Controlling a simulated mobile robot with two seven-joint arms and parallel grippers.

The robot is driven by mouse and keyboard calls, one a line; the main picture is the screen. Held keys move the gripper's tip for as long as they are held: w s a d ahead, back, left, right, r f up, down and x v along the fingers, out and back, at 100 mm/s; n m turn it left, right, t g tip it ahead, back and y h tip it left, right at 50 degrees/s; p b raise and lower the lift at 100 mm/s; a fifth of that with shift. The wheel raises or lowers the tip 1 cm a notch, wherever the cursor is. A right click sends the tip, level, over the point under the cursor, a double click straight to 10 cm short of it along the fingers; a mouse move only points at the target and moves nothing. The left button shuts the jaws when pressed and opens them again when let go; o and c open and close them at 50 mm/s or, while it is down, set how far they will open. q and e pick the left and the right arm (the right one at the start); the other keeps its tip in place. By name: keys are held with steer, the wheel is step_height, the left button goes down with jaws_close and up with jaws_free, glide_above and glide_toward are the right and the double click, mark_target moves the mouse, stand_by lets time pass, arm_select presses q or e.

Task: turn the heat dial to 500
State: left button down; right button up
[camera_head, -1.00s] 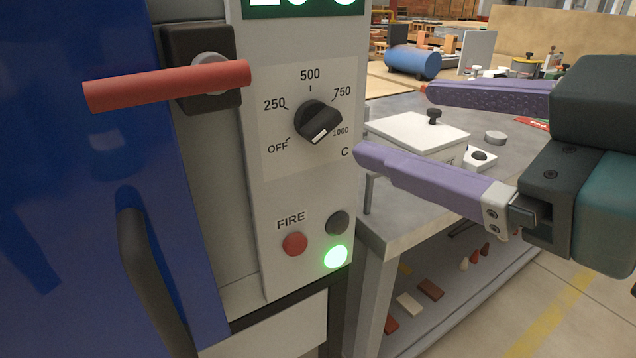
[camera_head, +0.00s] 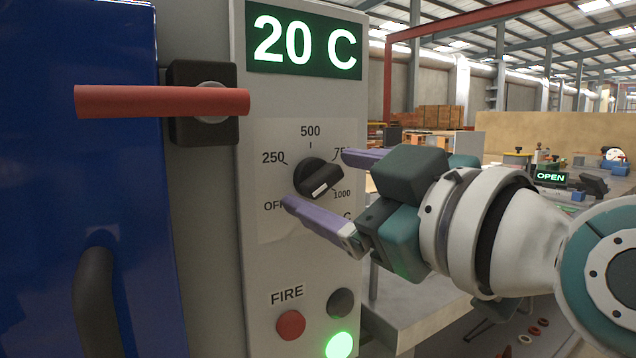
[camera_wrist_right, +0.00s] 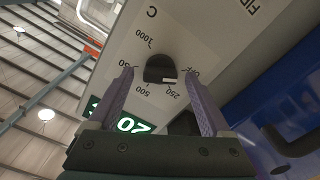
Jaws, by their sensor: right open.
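The heat dial (camera_head: 318,180) is a black knob with a white mark on a pale scale plate marked OFF, 250, 500, 750 and 1000. I cannot tell which number it points to. My right gripper (camera_head: 315,178) is open, its two purple fingers on either side of the dial. In the right wrist view, the dial (camera_wrist_right: 160,68) lies between the spread fingertips of the right gripper (camera_wrist_right: 158,73), with gaps on both sides. A green display (camera_head: 304,40) above reads 20 C. My left gripper is out of view.
A red handle (camera_head: 160,100) sticks out left of the scale plate, on a black block. Below are a red FIRE button (camera_head: 290,325), a dark button (camera_head: 340,302) and a lit green light (camera_head: 339,345). A blue door (camera_head: 100,200) with a dark handle stands left.

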steer(key=shift+w+a, duration=0.15)
steer(key=shift+w, duration=0.15)
jaws_close()
stand_by(0.6)
